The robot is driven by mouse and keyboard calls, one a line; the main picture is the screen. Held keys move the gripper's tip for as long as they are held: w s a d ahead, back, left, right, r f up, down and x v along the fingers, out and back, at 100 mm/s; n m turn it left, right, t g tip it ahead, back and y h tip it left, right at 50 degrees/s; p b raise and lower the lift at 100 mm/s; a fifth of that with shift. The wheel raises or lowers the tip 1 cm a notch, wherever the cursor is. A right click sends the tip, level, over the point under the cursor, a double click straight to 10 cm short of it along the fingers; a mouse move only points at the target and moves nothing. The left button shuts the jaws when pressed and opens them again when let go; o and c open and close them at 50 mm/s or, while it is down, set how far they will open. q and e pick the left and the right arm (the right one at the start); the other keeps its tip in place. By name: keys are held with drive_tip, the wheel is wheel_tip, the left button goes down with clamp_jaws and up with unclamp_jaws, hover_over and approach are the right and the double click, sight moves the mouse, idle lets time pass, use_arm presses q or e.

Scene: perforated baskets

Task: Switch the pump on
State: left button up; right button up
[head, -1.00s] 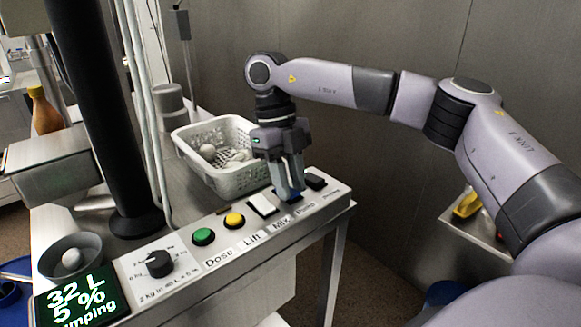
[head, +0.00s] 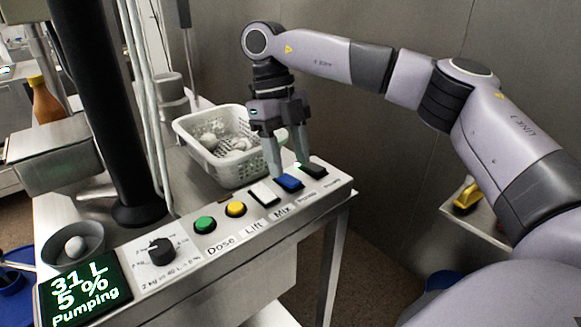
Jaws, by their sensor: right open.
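A control panel (head: 215,262) runs along the front of the table. It carries a green button (head: 205,224), a yellow button (head: 236,209), a white rocker switch (head: 264,193), a blue rocker switch (head: 289,183) and a black rocker switch (head: 314,170). Labels Dose, Lift and Mix are legible; the smaller labels by the blue and black switches are too blurred to read surely. The display (head: 85,290) reads 31 L, 5 % and Pumping. My right gripper (head: 290,165) is open and empty, its fingers pointing down just above and behind the blue switch. My left gripper is not in view.
A white perforated basket (head: 232,168) with pale round items stands behind the switches. A black dial (head: 161,251) sits left of the buttons. A grey bowl (head: 73,246) holding a white ball stands behind the display. A black column (head: 105,110) rises at left.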

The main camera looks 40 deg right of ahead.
drive_tip(key=p+v, duration=0.1)
drive_tip(key=v, duration=0.3)
drive_tip(key=shift+r, duration=0.25)
drive_tip(key=shift+f, duration=0.1)
